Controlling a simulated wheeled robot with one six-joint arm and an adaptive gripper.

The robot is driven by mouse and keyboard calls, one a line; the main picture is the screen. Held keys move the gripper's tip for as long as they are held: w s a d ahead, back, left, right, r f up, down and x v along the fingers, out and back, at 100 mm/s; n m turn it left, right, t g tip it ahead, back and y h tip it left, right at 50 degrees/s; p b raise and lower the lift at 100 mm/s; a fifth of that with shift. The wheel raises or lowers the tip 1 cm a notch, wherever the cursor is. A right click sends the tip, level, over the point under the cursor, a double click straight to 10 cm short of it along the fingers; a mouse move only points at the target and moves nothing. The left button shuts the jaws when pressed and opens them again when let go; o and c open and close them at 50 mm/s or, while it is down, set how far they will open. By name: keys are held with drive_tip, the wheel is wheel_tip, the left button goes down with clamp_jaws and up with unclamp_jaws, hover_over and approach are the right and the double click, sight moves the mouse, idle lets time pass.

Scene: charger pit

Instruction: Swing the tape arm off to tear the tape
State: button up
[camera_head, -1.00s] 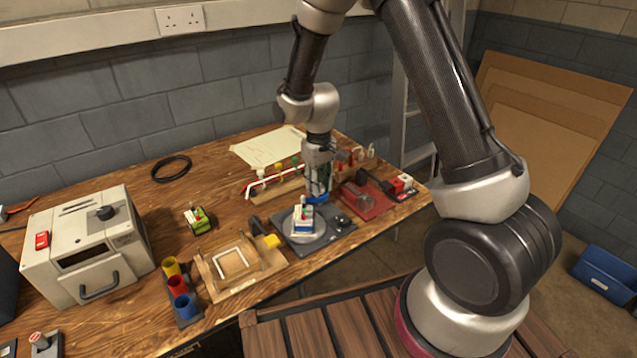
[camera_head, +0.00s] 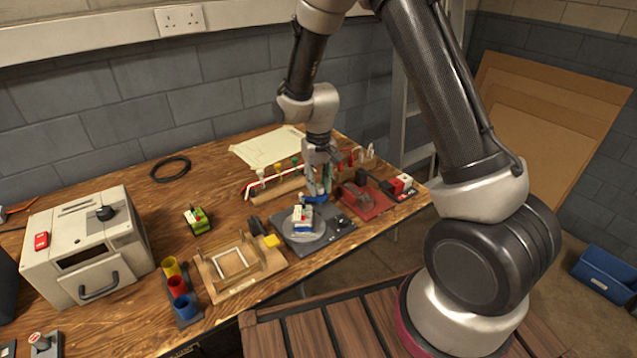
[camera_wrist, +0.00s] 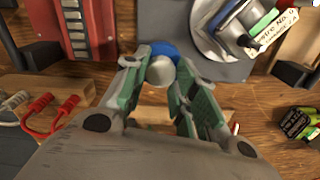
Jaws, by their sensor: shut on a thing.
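My gripper (camera_head: 318,188) points down at the back edge of the grey turntable unit (camera_head: 335,226). In the wrist view, my gripper (camera_wrist: 160,72) is shut on the tape arm's end, a blue part (camera_wrist: 158,50) with a rounded grey knob (camera_wrist: 162,71). The blue part shows low between the fingers in the head view (camera_head: 317,198). A small pack (camera_head: 302,217) with white, red and blue sides stands on the round plate; it also shows at the wrist view's top right (camera_wrist: 262,22). I cannot make out any tape strand between blue part and pack.
A red fixture (camera_head: 366,201) stands close right of the turntable unit. Bare table lies left of the rack.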

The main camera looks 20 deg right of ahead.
sight(319, 186)
drive_tip(key=o, duration=1)
drive_tip(key=shift+r, duration=0.1)
wheel_tip(319, 186, up, 12)
drive_tip(key=shift+f, duration=0.1)
drive_tip(key=s+d+r+t, duration=0.1)
drive_tip(key=s+d+r, duration=0.4)
drive_tip(key=s, duration=0.4)
drive_tip(key=s+d+r+t, duration=0.2)
drive_tip(key=s+d+r, duration=0.3)
drive_tip(key=s, duration=0.4)
drive_tip(key=s+d+r+m+t, duration=0.1)
drive_tip(key=s+d+r, duration=0.4)
drive_tip(key=s+r, duration=0.2)
drive_tip(key=shift+s+r, duration=0.2)
drive_tip(key=shift+s, duration=0.75)
